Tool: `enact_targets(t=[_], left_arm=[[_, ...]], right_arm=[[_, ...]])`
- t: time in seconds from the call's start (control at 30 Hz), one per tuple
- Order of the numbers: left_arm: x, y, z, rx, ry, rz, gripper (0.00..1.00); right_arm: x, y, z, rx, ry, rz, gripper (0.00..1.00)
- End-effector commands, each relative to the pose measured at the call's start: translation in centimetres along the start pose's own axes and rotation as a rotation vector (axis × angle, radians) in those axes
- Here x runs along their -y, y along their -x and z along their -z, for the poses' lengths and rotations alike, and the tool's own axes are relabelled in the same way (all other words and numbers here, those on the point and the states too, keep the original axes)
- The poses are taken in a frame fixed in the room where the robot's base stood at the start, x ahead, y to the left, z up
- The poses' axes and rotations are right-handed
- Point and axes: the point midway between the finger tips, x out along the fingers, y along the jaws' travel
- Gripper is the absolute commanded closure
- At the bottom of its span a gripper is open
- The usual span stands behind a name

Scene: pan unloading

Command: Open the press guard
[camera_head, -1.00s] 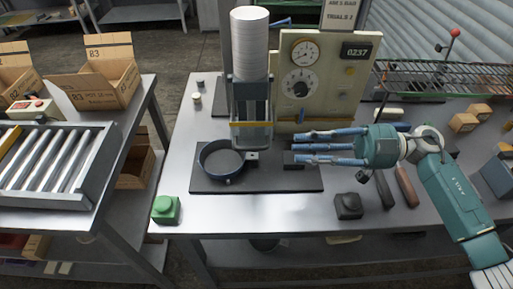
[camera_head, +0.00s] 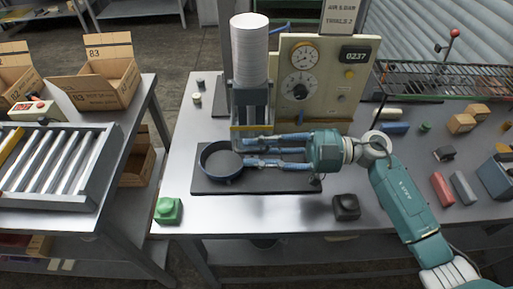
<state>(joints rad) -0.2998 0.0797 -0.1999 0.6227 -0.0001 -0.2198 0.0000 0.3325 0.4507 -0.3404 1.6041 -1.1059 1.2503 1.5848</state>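The press (camera_head: 248,98) stands at the middle of the table, with a tall stack of pale discs (camera_head: 250,50) on top. Its guard (camera_head: 250,127), with a yellow bar, is low across the front, above the dark base plate. My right gripper (camera_head: 245,151) reaches in from the right. Its blue fingers are spread, with the tips at the guard's lower edge. I cannot tell whether they touch it. A round dark pan (camera_head: 221,161) sits on the base plate, just left of the fingertips. My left gripper is out of view.
The control panel (camera_head: 318,80) with dials and a display stands behind my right gripper. A green block (camera_head: 168,211) and a black block (camera_head: 346,207) are near the table's front edge. A roller conveyor (camera_head: 60,160) is at left. A green wire rack (camera_head: 440,80) is at right.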

Motion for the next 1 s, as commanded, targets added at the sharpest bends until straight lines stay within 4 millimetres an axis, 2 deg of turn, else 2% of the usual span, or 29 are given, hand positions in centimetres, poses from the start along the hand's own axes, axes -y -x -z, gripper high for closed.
enact_targets(t=[0.2,0.33,0.63,0.9,1.0], left_arm=[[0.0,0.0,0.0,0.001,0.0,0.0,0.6],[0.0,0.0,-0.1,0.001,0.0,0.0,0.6],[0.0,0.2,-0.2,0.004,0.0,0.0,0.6],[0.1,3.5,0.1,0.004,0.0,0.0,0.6],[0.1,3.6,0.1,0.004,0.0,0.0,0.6]], right_arm=[[0.0,0.0,-0.1,0.0,-0.001,0.0,0.74],[0.0,0.0,0.0,0.0,-0.001,0.0,0.99],[0.0,0.0,0.3,0.0,0.001,0.001,1.0],[-0.8,0.1,3.6,0.0,0.005,0.0,1.0],[-0.8,0.0,3.8,-0.002,0.003,0.001,1.0]])
